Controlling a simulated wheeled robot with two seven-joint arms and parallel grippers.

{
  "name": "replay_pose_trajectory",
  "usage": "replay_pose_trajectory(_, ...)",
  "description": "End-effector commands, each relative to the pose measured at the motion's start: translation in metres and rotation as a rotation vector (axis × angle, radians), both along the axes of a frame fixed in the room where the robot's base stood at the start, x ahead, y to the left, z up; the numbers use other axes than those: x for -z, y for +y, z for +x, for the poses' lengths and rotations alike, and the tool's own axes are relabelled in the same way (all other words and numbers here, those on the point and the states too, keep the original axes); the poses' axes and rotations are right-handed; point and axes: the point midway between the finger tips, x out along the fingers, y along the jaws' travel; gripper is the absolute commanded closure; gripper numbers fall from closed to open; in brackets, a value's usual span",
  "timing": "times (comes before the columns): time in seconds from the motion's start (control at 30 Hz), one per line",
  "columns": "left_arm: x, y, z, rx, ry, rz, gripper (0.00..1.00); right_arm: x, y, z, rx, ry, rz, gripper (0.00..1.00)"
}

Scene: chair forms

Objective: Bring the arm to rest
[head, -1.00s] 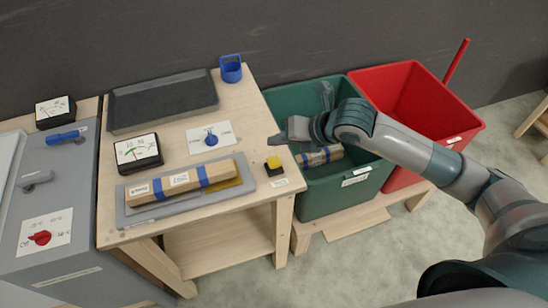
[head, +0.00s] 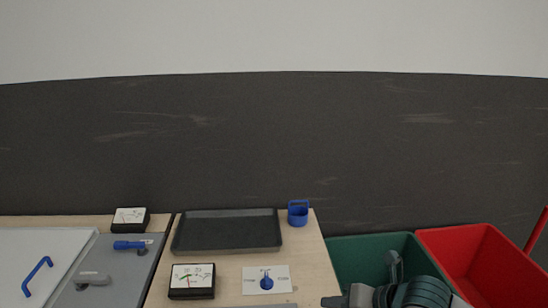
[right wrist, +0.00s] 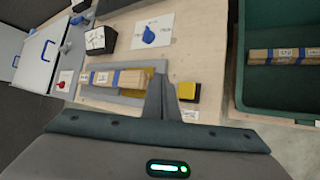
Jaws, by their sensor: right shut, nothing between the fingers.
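My right gripper (head: 330,301) shows at the lower edge of the head view, in front of the green bin (head: 350,255). In the right wrist view its two fingers (right wrist: 168,85) are together with nothing between them. They appear over the table, near the yellow button (right wrist: 187,90). My right forearm is mostly cut off in the head view. My left gripper is not in view.
A wrapped wooden bundle (right wrist: 115,78) lies on a grey tray on the table. Another bundle (right wrist: 283,55) lies in the green bin. A red bin (head: 480,258), black tray (head: 228,230), blue cup (head: 298,212) and meter (head: 192,280) stand nearby.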

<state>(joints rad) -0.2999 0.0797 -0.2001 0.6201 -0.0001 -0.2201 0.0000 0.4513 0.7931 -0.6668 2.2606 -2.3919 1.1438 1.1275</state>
Motion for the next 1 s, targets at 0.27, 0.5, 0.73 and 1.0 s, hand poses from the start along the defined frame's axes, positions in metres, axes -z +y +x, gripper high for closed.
replay_pose_trajectory(0.27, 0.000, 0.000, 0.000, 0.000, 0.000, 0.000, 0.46, -0.035, 0.087, -0.049, -0.180, 0.013, 0.387, 1.00)
replay_pose_trajectory(0.5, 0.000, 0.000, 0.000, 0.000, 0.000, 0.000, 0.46, -0.130, 0.129, -0.085, -0.210, -0.026, 0.980, 1.00)
replay_pose_trajectory(0.73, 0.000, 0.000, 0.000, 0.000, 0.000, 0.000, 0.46, -0.194, 0.080, -0.070, 0.046, -0.082, 1.503, 1.00)
replay_pose_trajectory(1.0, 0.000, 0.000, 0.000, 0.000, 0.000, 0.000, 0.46, -0.153, -0.031, -0.036, 0.671, -0.085, 1.891, 1.00)
